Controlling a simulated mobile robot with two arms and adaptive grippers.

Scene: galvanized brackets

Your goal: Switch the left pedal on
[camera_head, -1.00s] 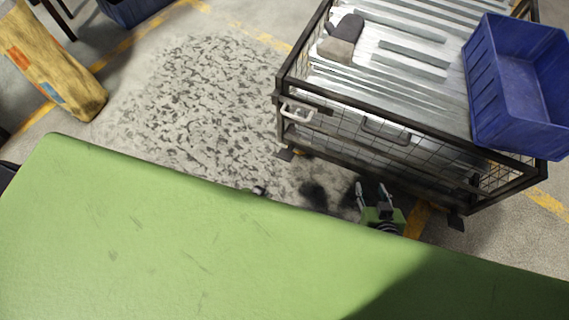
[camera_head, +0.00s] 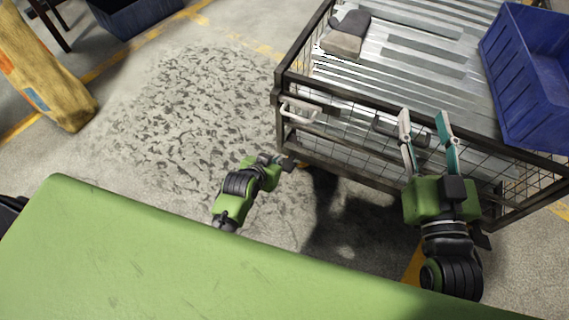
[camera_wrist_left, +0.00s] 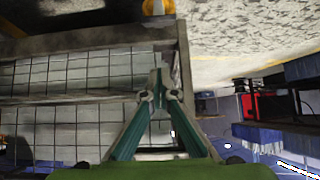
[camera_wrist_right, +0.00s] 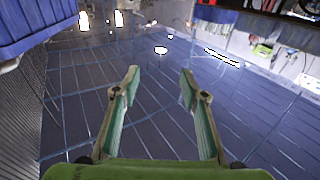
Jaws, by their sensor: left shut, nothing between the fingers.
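A small dark plate (camera_head: 289,164) sticks out at the foot of the cage cart's left front corner; it looks like the left pedal. A similar dark plate (camera_head: 481,238) is at the right front corner. I cannot tell the on or off state of either. My left gripper (camera_head: 272,158) is shut and empty, right beside the left plate; contact cannot be told. In the left wrist view its closed fingers (camera_wrist_left: 158,78) point along the cart's mesh corner. My right gripper (camera_head: 424,116) is open and empty in front of the cart's front side; its spread fingers also show in the right wrist view (camera_wrist_right: 160,82).
The wire-mesh cart (camera_head: 345,155) holds metal strips, grey pads (camera_head: 346,36) and a blue bin (camera_head: 530,80). A white handle (camera_head: 299,111) is on its front left. Speckled floor (camera_head: 180,110) left of the cart is open. A paper sack (camera_head: 45,75) stands far left.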

